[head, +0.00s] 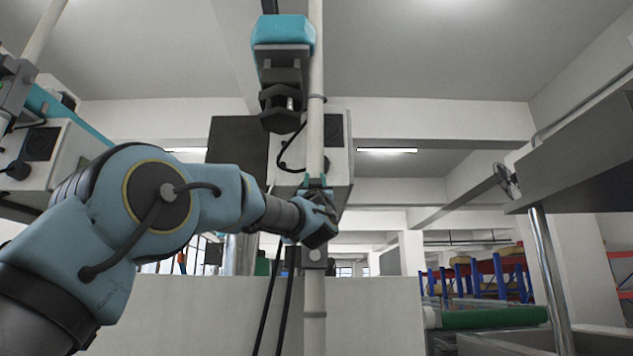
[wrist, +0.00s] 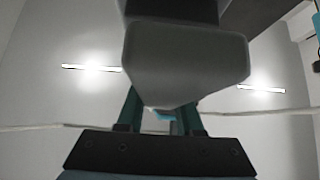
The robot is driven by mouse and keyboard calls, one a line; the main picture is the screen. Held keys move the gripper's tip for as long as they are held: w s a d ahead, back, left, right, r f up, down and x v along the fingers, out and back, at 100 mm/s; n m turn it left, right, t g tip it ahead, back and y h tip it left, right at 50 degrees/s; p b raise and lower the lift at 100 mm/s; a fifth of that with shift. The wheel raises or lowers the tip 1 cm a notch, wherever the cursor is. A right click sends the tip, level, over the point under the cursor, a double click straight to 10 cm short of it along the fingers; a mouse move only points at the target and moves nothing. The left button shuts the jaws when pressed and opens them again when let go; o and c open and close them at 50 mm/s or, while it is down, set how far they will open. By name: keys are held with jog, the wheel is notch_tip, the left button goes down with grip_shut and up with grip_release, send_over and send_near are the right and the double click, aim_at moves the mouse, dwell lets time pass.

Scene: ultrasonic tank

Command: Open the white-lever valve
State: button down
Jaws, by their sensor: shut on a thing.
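My gripper (head: 318,183) is up against the white vertical pipe (head: 316,130) in the head view, its teal fingers pointing up. In the wrist view the fingers (wrist: 161,112) are closed around the narrow lower end of a pale grey piece, which looks like the valve's white lever (wrist: 183,58). The piece fills the upper middle of that view and hides the fingertips. In the head view the lever and the valve body are mostly hidden by my gripper, so the lever's angle cannot be told.
A teal-capped device (head: 283,32) with a dark lower part is on the pipe above my gripper. A white box (head: 340,165) is behind the pipe. A low pale wall (head: 375,315) stands below. A grey panel (head: 580,170) on a metal post is at the right, with open space between.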

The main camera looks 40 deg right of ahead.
dwell(0.3)
jog(key=c, duration=0.6)
grip_release()
jog(key=shift+o, duration=0.2)
jog(key=b+v, duration=0.2)
jog(key=v, duration=0.8)
jog(key=shift+a+f+b, duration=0.2)
jog(key=shift+f+b, duration=0.15)
jog(key=shift+b, duration=0.05)
jog(key=shift+s, duration=0.15)
